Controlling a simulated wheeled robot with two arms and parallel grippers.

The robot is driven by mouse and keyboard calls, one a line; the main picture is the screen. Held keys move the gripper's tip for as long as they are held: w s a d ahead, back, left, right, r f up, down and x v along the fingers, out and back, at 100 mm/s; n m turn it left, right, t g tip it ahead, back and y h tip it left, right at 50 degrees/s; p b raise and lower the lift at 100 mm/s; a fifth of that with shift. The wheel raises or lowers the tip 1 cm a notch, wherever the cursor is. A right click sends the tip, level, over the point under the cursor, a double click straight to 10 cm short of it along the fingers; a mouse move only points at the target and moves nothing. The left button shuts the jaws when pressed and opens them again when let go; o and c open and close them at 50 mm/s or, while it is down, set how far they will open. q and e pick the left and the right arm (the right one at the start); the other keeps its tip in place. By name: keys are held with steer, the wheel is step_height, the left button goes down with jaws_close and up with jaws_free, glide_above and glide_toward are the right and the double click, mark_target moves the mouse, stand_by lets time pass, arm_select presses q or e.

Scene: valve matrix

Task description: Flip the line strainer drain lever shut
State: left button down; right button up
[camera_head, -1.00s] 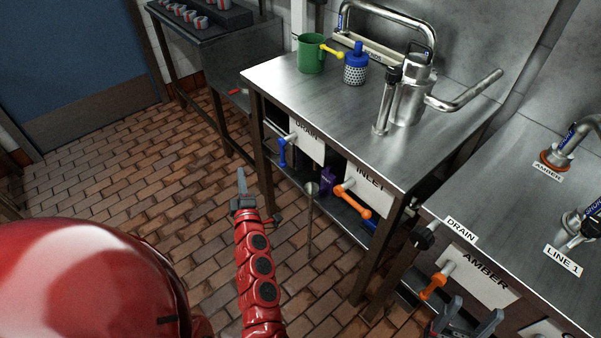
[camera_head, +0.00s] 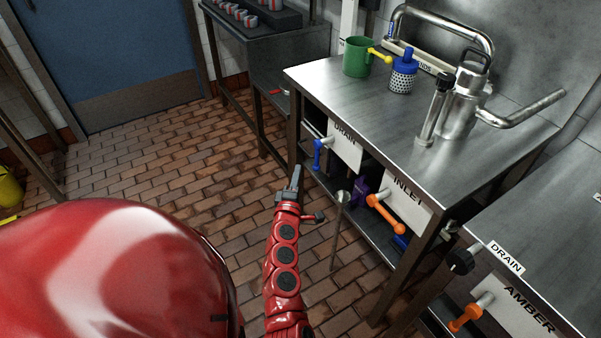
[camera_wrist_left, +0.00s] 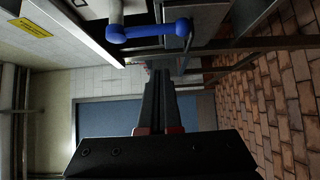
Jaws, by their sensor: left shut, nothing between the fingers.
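In the left wrist view the blue lever (camera_wrist_left: 150,31) lies across the top, joined to a pale stem. My left gripper (camera_head: 295,180) is shut and empty, just below and left of the lever, apart from it. In the wrist view its closed fingers (camera_wrist_left: 158,95) point toward the area under the lever. My right gripper does not show in the head view.
The INLET plate with an orange lever (camera_head: 385,214) is to the right. A thin funnel-topped stand (camera_head: 336,230) rises beside my left arm. A green mug (camera_head: 357,57) and blue-capped strainer (camera_head: 403,74) stand on the table.

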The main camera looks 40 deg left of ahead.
mark_target(317, 159)
arm_select(q)
steer(key=w, duration=0.6)
steer(key=shift+w, duration=0.4)
